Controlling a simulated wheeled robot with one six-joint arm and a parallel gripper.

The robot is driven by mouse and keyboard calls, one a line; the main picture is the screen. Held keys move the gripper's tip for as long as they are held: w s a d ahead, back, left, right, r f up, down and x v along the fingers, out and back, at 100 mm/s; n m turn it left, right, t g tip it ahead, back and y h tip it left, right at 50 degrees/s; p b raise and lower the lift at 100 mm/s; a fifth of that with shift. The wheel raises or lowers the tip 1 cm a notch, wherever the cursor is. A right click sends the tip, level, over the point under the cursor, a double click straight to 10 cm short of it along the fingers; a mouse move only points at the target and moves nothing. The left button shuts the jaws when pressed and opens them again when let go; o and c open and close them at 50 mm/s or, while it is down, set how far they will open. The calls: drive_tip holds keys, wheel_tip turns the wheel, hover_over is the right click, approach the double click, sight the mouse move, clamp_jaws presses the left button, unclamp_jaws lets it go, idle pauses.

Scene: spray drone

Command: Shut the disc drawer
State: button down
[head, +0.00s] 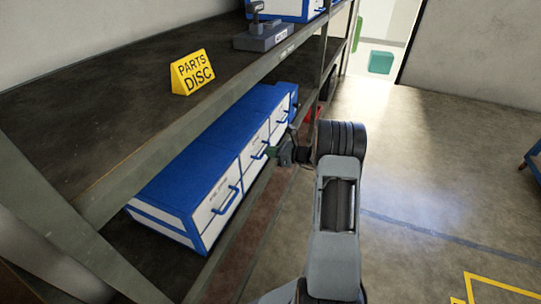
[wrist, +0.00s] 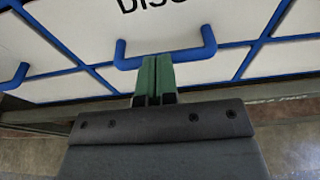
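The disc drawer (wrist: 230,68) has a white front with a partly cut-off "DISC" label and a blue handle (wrist: 190,54). It appears to be the middle drawer (head: 254,151) of the blue-and-white drawer row in the head view. Its front looks about level with the blue frame, but a small gap cannot be ruled out. My gripper (wrist: 155,60) has its green fingers together, with tips at the handle's bar, in front of the drawer. I cannot tell whether they touch it. In the head view my gripper (head: 275,152) is beside the drawer front, partly hidden by the wrist.
The drawer row stands on a lower shelf (head: 150,238) under an upper shelf board (head: 100,122). A yellow "PARTS DISC" sign (head: 192,74) and a grey device (head: 264,37) stand above. Open floor (head: 440,180) lies to the right.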

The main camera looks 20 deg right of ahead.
drive_tip(key=shift+w+a+r, duration=0.15)
drive_tip(key=shift+a+r, duration=0.05)
drive_tip(key=shift+a, duration=0.05)
drive_tip(key=v, duration=1.4)
drive_tip(key=shift+d+p, duration=0.3)
drive_tip(key=shift+p, duration=0.15)
drive_tip(key=s+a+f+n+g, duration=0.2)
drive_tip(key=s+f+n+g, duration=0.2)
drive_tip(key=f, duration=0.1)
drive_tip(key=s+a+r+n+g+h+p, duration=0.3)
drive_tip(key=s+a+r+n+g, duration=0.25)
drive_tip(key=s+a+n, duration=0.2)
drive_tip(key=s+a+r+n+h+p, duration=0.3)
drive_tip(key=a+r+n, duration=0.4)
drive_tip(key=r, duration=0.3)
drive_tip(key=s+a+r+n+t+h+p, duration=0.1)
drive_tip(key=s+a+r+n+h+p, duration=0.3)
drive_tip(key=r+n, duration=0.5)
drive_tip(key=s+a+r+p, duration=0.1)
drive_tip(key=s+a, duration=0.1)
drive_tip(key=shift+a+r+h, duration=0.15)
drive_tip(key=shift+a+h, duration=0.15)
drive_tip(key=shift+a, duration=0.1)
